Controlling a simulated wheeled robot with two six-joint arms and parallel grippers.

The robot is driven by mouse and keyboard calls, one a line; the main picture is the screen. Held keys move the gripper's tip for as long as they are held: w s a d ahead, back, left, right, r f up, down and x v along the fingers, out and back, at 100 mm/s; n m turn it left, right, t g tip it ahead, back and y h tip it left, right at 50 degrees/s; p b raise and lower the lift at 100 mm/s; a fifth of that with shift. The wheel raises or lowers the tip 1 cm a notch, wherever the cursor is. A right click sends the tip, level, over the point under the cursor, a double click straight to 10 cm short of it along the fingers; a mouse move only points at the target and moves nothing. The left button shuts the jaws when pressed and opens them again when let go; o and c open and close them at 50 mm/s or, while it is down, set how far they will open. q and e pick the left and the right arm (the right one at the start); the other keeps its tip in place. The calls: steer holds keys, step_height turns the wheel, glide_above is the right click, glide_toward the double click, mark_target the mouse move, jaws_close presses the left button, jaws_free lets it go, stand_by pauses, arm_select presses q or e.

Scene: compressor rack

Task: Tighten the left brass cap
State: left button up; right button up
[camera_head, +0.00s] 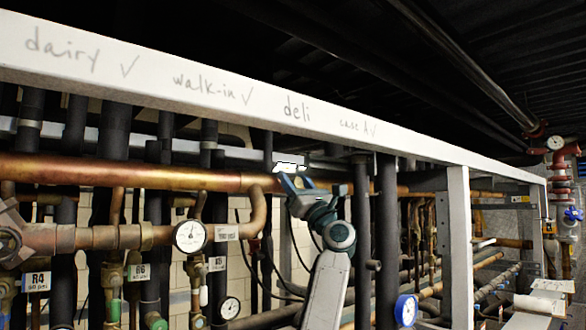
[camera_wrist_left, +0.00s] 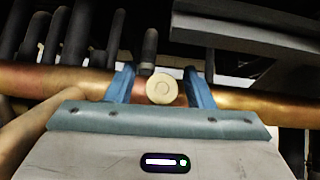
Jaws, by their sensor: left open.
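My left gripper (camera_head: 297,183) is raised against the long copper pipe (camera_head: 130,172), below the white beam, in the head view. In the left wrist view its two blue fingers (camera_wrist_left: 160,82) are apart. A round, pale yellowish cap (camera_wrist_left: 162,88) shows face-on between them, in front of the copper pipe, with a narrow gap to each finger. I take it for a brass cap; its depth relative to the fingertips is unclear. I cannot pick it out in the head view, where the gripper covers that spot. My right gripper is in neither view.
The white beam (camera_head: 200,85) with handwritten labels runs close above the gripper. Dark vertical pipes (camera_head: 387,235) stand around it. A round gauge (camera_head: 189,236) and valves are at left; a blue-rimmed gauge (camera_head: 406,310) and a white post (camera_head: 459,250) are at right.

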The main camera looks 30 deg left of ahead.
arm_select(q)
steer(key=shift+r, duration=0.45)
steer(key=shift+w, duration=0.1)
steer(key=shift+a, duration=0.1)
steer(key=c, duration=1)
steer(key=shift+m+t+h+b, duration=0.3)
steer(key=shift+m+t+h, duration=0.2)
steer(key=shift+m+t, duration=0.85)
steer(key=m+t+h, duration=0.1)
steer(key=m+t, duration=0.2)
steer(key=shift+w+h, duration=0.15)
steer(key=shift+h, duration=0.15)
steer(key=shift+m+t, duration=0.35)
steer(key=shift+m, duration=0.2)
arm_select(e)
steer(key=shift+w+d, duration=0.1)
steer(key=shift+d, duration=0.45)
